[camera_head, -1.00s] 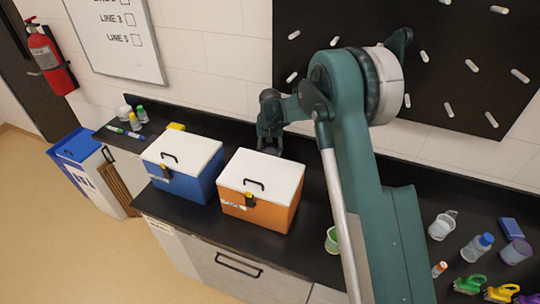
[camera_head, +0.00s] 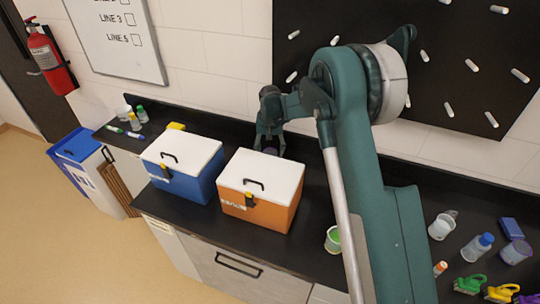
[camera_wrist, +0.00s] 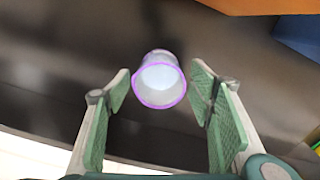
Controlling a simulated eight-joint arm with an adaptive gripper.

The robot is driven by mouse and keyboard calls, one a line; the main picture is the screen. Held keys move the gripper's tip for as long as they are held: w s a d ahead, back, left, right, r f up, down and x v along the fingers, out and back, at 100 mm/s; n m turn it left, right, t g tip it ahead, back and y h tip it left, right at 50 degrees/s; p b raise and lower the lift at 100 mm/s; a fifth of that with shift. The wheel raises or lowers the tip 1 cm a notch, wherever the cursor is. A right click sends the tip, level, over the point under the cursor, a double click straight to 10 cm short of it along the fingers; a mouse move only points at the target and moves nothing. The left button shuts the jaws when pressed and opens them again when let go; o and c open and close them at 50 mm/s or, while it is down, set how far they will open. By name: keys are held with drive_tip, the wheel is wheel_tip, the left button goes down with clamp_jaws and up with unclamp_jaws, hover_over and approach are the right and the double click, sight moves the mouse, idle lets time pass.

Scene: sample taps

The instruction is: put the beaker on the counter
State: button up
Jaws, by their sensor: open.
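A pale, translucent beaker with a purple rim (camera_wrist: 160,82) is on the dark counter in the wrist view, its open mouth facing the camera. My gripper (camera_wrist: 163,85) is open, with one green-padded finger on each side of the beaker and a gap on both sides. In the head view my gripper (camera_head: 269,150) is low behind the orange cooler, near the back wall. The beaker is only a small greyish patch there, mostly hidden by the fingers. The dark counter (camera_head: 315,190) runs along the wall.
An orange cooler (camera_head: 262,190) and a blue cooler (camera_head: 185,165) with white lids stand left of my arm. A green-rimmed cup (camera_head: 332,240) stands near the front edge. A clear jug (camera_head: 441,225), a blue-capped bottle (camera_head: 477,247) and a purple-rimmed cup (camera_head: 515,252) are at the right.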

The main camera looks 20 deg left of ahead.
wheel_tip(320, 180, up, 11)
drive_tip(key=shift+b, duration=0.4)
drive_tip(key=shift+f, duration=0.1)
